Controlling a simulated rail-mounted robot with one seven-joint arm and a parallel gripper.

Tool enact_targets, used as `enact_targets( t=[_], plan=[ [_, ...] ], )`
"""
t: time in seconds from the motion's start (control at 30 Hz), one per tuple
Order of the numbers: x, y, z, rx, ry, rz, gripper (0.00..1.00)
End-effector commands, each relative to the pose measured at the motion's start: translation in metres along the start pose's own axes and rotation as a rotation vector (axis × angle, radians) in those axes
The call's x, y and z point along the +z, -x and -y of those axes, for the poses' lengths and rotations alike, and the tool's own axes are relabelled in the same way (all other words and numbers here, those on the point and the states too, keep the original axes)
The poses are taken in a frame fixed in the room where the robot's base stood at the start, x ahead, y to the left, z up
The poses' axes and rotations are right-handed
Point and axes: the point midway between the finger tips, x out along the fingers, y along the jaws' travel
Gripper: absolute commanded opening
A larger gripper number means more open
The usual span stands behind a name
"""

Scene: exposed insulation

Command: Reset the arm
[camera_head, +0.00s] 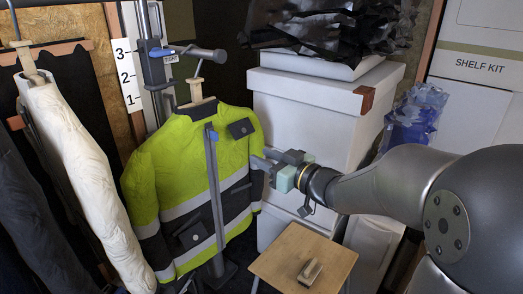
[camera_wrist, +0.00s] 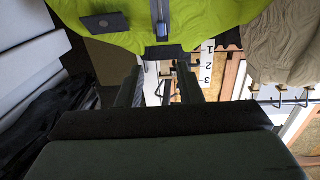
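My arm reaches in from the right in the head view. My gripper (camera_head: 262,163) is at the right side of the yellow and dark hi-vis jacket (camera_head: 175,172), near its chest pocket. I cannot tell whether it touches the cloth. In the wrist view my gripper (camera_wrist: 160,88) shows two dark fingers standing apart, with nothing held between them. The jacket (camera_wrist: 210,18) fills the top of that view, with its zip and blue pull. The jacket hangs from a grey stand (camera_head: 155,65).
A small wooden table (camera_head: 275,262) with a wooden-handled item (camera_head: 310,271) stands below my gripper. White boxes (camera_head: 310,112) are stacked behind it. A cream garment (camera_head: 80,165) hangs at left. A numbered strip (camera_head: 126,75) is on the wall.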

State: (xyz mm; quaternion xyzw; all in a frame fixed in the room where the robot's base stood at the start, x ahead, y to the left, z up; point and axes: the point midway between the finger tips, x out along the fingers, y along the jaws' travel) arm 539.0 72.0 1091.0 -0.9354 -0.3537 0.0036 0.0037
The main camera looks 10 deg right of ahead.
Motion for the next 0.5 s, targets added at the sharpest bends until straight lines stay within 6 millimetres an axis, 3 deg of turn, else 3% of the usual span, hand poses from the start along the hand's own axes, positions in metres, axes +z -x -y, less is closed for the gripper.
enact_targets(
  t=[0.17,0.27,0.37,0.5],
  plan=[
    [0.010,0.005,-0.019,0.197,0.035,0.127,0.33],
    [0.025,0.026,-0.035,0.398,0.042,0.288,0.33],
    [0.048,0.065,-0.041,0.580,0.007,0.494,0.33],
    [0.084,0.130,-0.015,0.728,-0.116,0.815,0.33]
  ],
)
